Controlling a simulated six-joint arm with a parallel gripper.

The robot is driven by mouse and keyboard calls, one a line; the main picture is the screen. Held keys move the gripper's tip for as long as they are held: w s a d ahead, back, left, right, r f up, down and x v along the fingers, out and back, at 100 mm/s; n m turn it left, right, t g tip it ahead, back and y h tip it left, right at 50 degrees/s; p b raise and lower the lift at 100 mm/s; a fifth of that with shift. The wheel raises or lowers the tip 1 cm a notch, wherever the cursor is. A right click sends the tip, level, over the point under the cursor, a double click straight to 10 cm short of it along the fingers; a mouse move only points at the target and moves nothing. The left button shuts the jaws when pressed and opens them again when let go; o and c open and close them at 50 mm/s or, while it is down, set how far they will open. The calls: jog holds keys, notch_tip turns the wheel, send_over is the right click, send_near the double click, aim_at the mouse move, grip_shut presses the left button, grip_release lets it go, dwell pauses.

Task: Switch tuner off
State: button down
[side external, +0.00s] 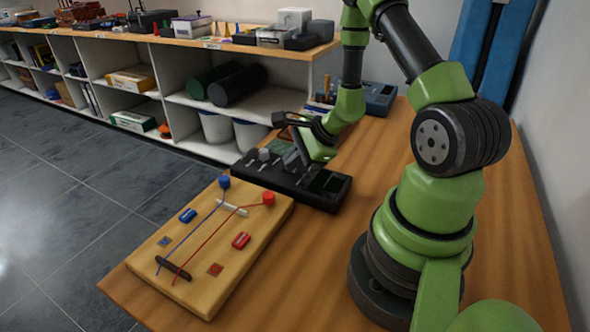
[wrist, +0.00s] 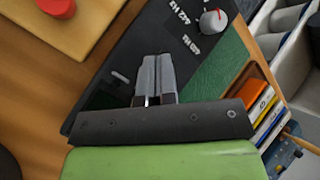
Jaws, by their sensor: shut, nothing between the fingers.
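The tuner (side external: 338,191) is a flat black box lying on the wooden table; its black face also fills the middle of the wrist view (wrist: 150,38). A round grey knob (wrist: 213,21) with a red mark sits on the face, beside white printed labels with "Hz". The knob also shows in the side view (side external: 263,154). A small grey slot or switch piece (wrist: 120,77) lies on the face, left of the fingers. My gripper (wrist: 154,62) is shut and empty over the tuner's face, with the knob to the upper right. It also shows in the side view (side external: 293,158); contact is unclear.
A wooden board (side external: 150,240) with red and blue knobs and cords lies in front of the tuner. A green surface (wrist: 220,68) and an orange-edged holder (wrist: 262,85) border the tuner. A blue-grey device (side external: 380,98) stands at the table's back. The right side of the table is bare.

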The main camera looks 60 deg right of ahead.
aim_at(291, 171)
jog(key=shift+r, duration=0.5)
jog(key=shift+w+r, duration=0.2)
jog(key=shift+r, duration=1.05)
jog(key=shift+w+r, duration=0.15)
jog(key=shift+r, duration=1.1)
jog(key=s+a+r+n+y, duration=0.2)
jog(key=a+r+n+y, duration=0.1)
jog(key=a+r+n, duration=0.95)
jog(key=s+a+r+n+h, duration=0.2)
jog(key=s+a+r+n, duration=0.2)
jog(key=s+r+n, duration=0.3)
jog(key=s+n, duration=0.1)
jog(key=s, duration=0.3)
jog(key=shift+s+r+h, duration=0.25)
jog(key=shift+h, duration=0.15)
